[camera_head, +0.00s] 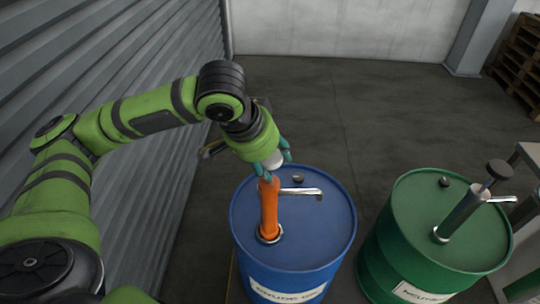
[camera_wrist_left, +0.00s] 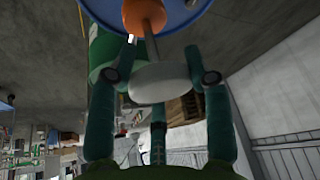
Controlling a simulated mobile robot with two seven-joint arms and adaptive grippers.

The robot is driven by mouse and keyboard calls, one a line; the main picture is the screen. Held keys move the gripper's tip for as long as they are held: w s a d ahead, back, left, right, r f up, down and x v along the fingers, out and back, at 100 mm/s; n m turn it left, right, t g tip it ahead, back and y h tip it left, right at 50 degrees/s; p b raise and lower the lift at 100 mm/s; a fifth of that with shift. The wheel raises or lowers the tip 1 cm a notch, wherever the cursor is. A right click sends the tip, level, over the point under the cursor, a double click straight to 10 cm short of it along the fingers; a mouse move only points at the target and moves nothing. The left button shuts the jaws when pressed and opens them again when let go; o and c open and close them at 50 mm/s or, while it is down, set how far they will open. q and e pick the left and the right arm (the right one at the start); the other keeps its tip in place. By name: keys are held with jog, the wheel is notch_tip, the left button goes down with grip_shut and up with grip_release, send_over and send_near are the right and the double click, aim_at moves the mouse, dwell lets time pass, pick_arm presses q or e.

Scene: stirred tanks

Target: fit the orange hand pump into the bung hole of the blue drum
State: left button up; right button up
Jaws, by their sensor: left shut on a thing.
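The orange hand pump (camera_head: 269,208) stands about upright over the top of the blue drum (camera_head: 325,228), its lower end at the ringed bung hole (camera_head: 269,234). Its lower end meets the ring; I cannot tell how deep it sits. A metal spout (camera_head: 302,191) points right. My left gripper (camera_head: 272,165) is above the pump and shut on its pale handle knob. In the left wrist view the fingers of the gripper (camera_wrist_left: 160,80) close around the pale knob (camera_wrist_left: 160,84), with the orange pump body (camera_wrist_left: 144,14) beyond. My right gripper is not in view.
A green drum (camera_head: 410,220) with a dark green pump (camera_head: 462,211) stands close on the right. A small dark cap (camera_head: 298,178) sits on the blue lid. A corrugated wall (camera_head: 130,40) runs along the left. Pallets (camera_head: 520,60) stand far right; the floor behind is clear.

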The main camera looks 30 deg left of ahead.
pick_arm(q)
jog(key=shift+f, duration=0.45)
jog(key=o, duration=1.1)
jog(key=shift+f, duration=0.1)
jog(key=v, duration=1.2)
jog(key=shift+s, duration=0.1)
